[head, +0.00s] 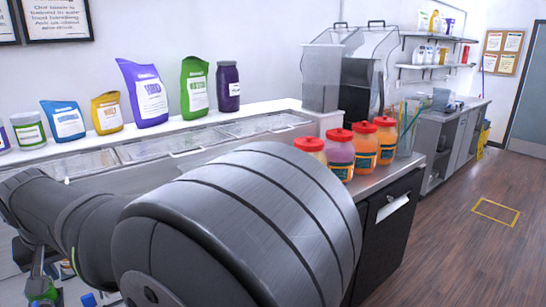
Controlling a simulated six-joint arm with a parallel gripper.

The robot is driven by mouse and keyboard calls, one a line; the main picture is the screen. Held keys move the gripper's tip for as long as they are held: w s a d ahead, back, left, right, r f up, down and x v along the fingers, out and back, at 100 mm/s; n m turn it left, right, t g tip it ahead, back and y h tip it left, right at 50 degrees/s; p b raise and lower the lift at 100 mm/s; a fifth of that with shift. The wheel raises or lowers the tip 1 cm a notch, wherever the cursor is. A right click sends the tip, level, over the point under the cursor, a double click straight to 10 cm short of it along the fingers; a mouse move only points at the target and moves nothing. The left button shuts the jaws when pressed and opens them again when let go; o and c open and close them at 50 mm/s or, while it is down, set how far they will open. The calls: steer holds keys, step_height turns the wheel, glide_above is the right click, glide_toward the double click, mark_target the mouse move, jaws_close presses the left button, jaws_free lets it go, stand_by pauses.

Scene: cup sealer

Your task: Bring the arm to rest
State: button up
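My own dark grey arm fills the lower middle and left of the head view. A large rounded joint lies close to the camera, and a thinner link runs from it to the left edge. I cannot make out my gripper or its fingers. A small dark part shows below the link at the bottom left, but I cannot tell what it is. The arm hides much of the counter behind it.
Jars with red lids (339,152) stand on the counter right of my arm, beside a clear container of straws (407,128). Pouches, such as the purple one (143,92), line the back ledge. A machine (366,70) stands behind. The floor (463,235) at right is clear.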

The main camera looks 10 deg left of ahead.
steer(key=x, duration=1.7)
steer(key=shift+w, duration=0.1)
steer(key=shift+a, duration=0.1)
steer(key=v, duration=1.8)
steer(key=x, duration=1.7)
steer(key=shift+f, duration=0.25)
steer(key=w+a, duration=0.7)
steer(key=shift+f, duration=0.15)
step_height(320, 180, up, 16)
glide_above(87, 297)
steer(key=w+a, duration=0.2)
steer(key=w+d, duration=0.1)
steer(key=w, duration=0.1)
steer(key=w+d, duration=0.2)
steer(key=shift+w+d+f, duration=0.1)
steer(key=shift+d+f, duration=0.05)
steer(key=shift+f, duration=0.25)
